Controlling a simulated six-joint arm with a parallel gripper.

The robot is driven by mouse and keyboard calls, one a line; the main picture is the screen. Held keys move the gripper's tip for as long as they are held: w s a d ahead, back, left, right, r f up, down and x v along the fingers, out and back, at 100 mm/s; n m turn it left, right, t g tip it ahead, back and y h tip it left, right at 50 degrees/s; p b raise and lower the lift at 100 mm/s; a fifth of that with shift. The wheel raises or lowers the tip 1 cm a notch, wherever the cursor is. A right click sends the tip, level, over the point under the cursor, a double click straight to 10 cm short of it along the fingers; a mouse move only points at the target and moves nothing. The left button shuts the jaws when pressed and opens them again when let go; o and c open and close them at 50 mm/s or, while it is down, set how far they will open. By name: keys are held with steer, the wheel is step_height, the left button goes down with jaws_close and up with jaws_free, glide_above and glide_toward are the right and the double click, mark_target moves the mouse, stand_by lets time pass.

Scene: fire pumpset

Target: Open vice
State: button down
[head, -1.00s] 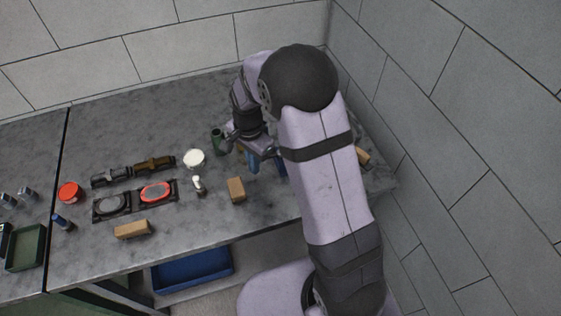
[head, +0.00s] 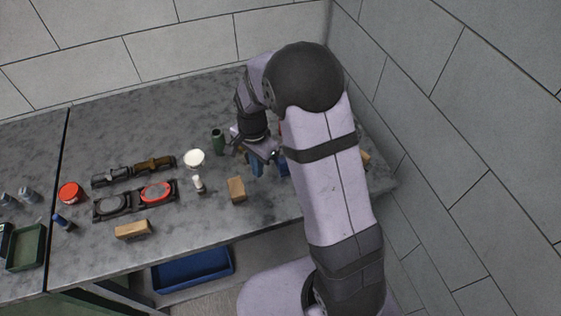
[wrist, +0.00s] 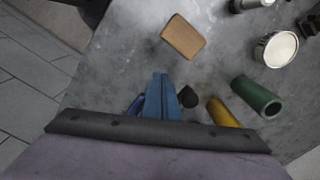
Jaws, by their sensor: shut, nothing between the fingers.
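My gripper (head: 258,170) is over the right part of the workbench, pointing down, with its blue fingers together and empty. The fingers also show in the wrist view (wrist: 162,80). A small patch of darker blue, probably the vice (head: 282,166), shows just right of the fingers in the head view. My arm hides most of it, so its jaws and handle cannot be made out. In the wrist view a dark blue curved edge (wrist: 136,104) shows just left of the fingers, partly hidden by my gripper. I cannot tell whether the fingers touch it.
A tan block (head: 236,189) lies near the bench's front edge. A yellow cylinder (wrist: 222,113) lies close by. A wall rises at right.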

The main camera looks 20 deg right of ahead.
steer(key=shift+r, duration=0.2)
step_height(320, 180, up, 7)
steer(key=p, duration=0.6)
steer(key=shift+f, duration=0.15)
stand_by(0.5)
